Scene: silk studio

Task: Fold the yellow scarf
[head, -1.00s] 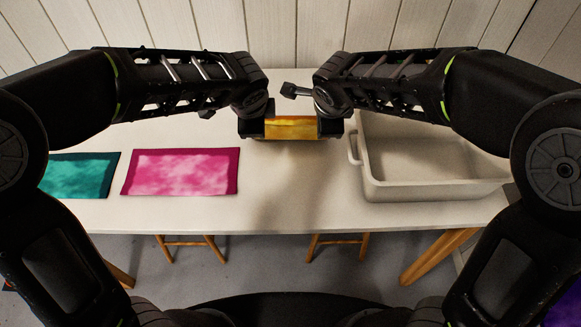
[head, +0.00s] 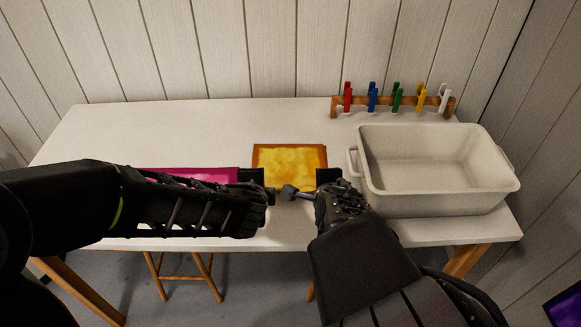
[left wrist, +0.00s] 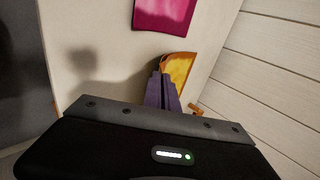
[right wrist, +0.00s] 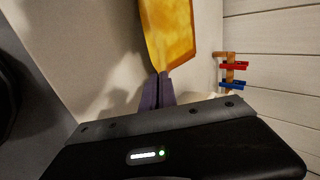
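The yellow scarf (head: 290,158) lies on the table between the pink cloth and the white tub, a small rectangle with a darker orange border. Its near edge is between my two grippers. My left gripper (head: 264,180) is at its near left corner; in the left wrist view its fingers (left wrist: 160,78) are together on the scarf's edge (left wrist: 178,66). My right gripper (head: 318,180) is at the near right corner; in the right wrist view its fingers (right wrist: 157,78) are together at the scarf's edge (right wrist: 168,35). The exact grip on the cloth is small and partly hidden.
A pink cloth (head: 200,173) lies left of the scarf, mostly hidden by my left arm. A white tub (head: 440,200) stands close on the right. A wooden rack (head: 385,106) with coloured pegs is at the back right. The table behind the scarf is clear.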

